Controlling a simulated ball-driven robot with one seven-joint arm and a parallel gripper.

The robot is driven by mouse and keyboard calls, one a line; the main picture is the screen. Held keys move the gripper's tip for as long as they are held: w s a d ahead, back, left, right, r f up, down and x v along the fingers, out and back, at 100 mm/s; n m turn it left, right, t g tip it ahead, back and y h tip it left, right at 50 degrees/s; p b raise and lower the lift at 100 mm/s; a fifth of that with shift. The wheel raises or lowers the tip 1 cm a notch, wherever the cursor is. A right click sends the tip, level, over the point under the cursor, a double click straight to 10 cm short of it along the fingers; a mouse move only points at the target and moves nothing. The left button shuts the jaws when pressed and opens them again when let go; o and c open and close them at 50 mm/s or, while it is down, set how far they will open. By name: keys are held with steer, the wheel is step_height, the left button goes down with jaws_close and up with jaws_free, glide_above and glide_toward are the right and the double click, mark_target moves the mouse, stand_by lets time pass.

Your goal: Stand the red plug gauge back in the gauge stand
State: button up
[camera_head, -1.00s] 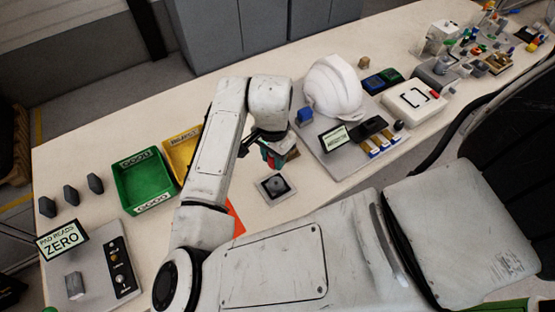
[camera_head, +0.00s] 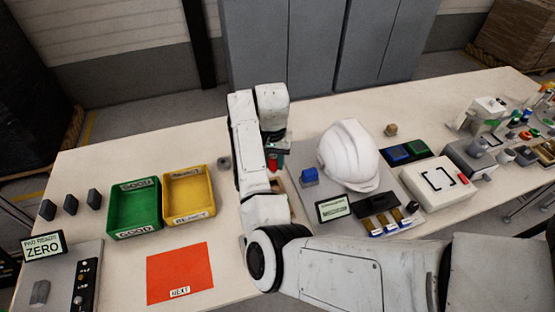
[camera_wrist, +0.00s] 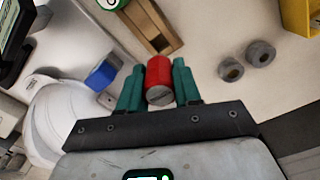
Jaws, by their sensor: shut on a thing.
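The red plug gauge (camera_wrist: 158,76) sits between the teal fingers of my gripper (camera_wrist: 158,86) in the wrist view, with its slotted grey end toward the camera. In the head view a bit of the red gauge (camera_head: 272,161) shows at my gripper (camera_head: 274,150), mostly hidden by my arm. A wooden block with a slot (camera_wrist: 160,38), likely the gauge stand, lies beyond the fingertips in the wrist view. A green round piece (camera_wrist: 112,3) shows at its far end, cut off by the frame edge. The gauge appears apart from the block.
Two grey rings (camera_wrist: 245,61) lie beside the block. A white helmet (camera_head: 348,155) and a blue block (camera_head: 309,176) stand right of my arm. Green (camera_head: 135,208) and yellow (camera_head: 189,193) bins and a red mat (camera_head: 180,273) are left, with bare table between.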

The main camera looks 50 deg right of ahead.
mark_target(274, 156)
steer(key=shift+f+b, duration=1.9)
steer(key=shift+b, duration=0.2)
steer(key=shift+f, duration=0.85)
steer(key=shift+p, duration=0.5)
steer(key=shift+f+b, duration=0.5)
steer(key=shift+f, duration=0.65)
stand_by(1.5)
stand_by(0.5)
steer(key=o, duration=1)
steer(key=shift+r, duration=0.1)
step_height(274, 156, up, 11)
steer(key=shift+f, duration=0.15)
